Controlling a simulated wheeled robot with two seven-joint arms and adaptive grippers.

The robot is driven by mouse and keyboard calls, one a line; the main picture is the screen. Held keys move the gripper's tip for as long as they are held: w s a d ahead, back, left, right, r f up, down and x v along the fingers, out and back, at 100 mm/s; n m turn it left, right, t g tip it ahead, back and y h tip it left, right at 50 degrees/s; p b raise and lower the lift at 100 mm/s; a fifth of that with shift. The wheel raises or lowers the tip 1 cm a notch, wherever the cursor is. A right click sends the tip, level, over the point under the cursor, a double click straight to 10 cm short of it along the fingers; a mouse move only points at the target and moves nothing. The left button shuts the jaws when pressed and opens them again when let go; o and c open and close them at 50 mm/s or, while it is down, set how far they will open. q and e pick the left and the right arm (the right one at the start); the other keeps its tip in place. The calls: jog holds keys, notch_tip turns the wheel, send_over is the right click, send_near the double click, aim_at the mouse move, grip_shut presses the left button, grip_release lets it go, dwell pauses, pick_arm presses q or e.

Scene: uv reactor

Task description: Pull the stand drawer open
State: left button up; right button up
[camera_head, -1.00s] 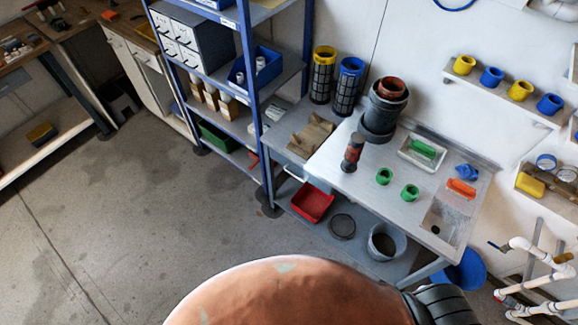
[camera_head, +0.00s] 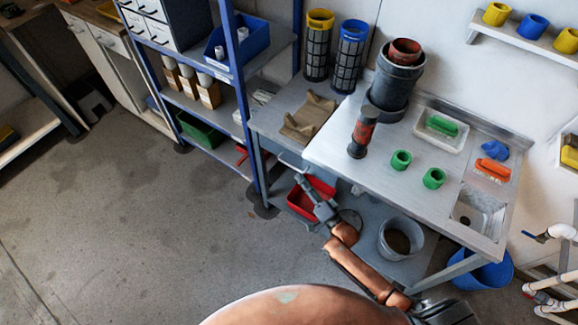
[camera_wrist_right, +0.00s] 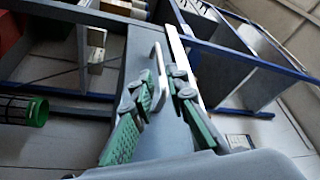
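The stand drawer (camera_head: 266,158) is in the grey stand at the left end of the metal bench, below its top, and it looks shut. Its pale bar handle (camera_head: 291,164) faces the room. My right gripper (camera_head: 303,184) is just in front of and below the handle in the head view. In the right wrist view my right gripper (camera_wrist_right: 162,82) is open, its green-padded fingers to either side of the white handle (camera_wrist_right: 158,70). I cannot tell whether either finger touches the handle. My left gripper is not in view.
A red bin (camera_head: 311,198) and a grey bucket (camera_head: 401,238) sit on the lower shelf, near my right arm. The blue shelf rack (camera_head: 247,110) stands close left of the drawer. A brown holder (camera_head: 307,118) lies on the stand top. The floor at left is clear.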

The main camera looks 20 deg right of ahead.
aim_at(290, 165)
jog(key=b+x, duration=0.1)
jog(key=x, duration=0.5)
jog(key=shift+w, duration=0.1)
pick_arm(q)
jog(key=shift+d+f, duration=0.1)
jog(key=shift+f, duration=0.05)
pick_arm(e)
jog(key=shift+w+a+r, duration=0.1)
jog(key=shift+w+a, duration=0.1)
jog(key=shift+w, duration=0.35)
jog(key=shift+c, duration=0.5)
grip_shut()
jog(key=shift+s+a, duration=0.1)
